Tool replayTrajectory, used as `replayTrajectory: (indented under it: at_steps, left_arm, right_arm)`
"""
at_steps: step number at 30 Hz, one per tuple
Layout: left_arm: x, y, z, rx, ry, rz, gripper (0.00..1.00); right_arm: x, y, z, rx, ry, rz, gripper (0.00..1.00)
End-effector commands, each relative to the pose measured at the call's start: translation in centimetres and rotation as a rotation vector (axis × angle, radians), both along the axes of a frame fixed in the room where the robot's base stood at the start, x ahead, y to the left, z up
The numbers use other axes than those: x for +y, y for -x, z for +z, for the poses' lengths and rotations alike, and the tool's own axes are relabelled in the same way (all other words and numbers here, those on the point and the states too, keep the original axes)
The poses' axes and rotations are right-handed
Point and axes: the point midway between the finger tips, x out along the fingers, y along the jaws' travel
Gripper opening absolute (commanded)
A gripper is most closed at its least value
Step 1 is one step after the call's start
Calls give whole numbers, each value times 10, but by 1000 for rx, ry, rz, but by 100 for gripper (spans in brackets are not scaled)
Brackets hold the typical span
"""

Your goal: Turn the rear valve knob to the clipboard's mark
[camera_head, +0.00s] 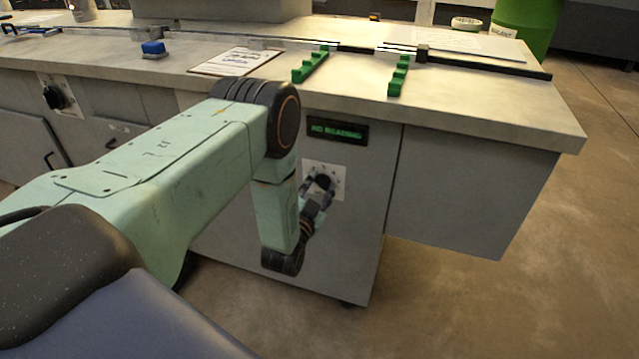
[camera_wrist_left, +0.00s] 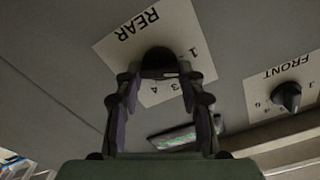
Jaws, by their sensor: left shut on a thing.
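The rear valve knob (camera_wrist_left: 159,62) is black and sits on a white plate (camera_wrist_left: 118,45) marked REAR, with numbers around it. In the head view the knob (camera_head: 323,182) is on the cabinet front, below the display. My left gripper (camera_head: 318,198) is at this knob. In the left wrist view its two fingers (camera_wrist_left: 160,80) stand on either side of the knob and are shut on it. The fingers and knob hide part of the scale, so the knob's setting is not clear. The clipboard (camera_head: 235,62) lies on the bench top; its writing is too small to read.
A second knob (camera_wrist_left: 287,96) on a plate marked FRONT is to the right in the wrist view. A display (camera_head: 338,131) reads NO READING. Green racks (camera_head: 311,66) and a blue block (camera_head: 153,48) are on the bench. Open floor lies at the right.

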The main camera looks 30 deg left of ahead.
Motion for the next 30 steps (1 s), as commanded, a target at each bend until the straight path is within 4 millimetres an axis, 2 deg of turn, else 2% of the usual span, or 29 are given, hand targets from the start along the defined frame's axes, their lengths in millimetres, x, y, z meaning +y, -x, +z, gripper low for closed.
replayTrajectory:
  at_steps: [6,15,30]
  left_arm:
    - [-1,1,0,41,-160,-1,8]
    - [-1,0,-1,78,-312,-1,8]
    - [-2,0,-2,92,-371,-1,8]
  right_arm:
    - [0,0,11,0,0,0,40]
    - [0,0,19,0,0,0,40]
    - [0,0,20,0,0,0,40]
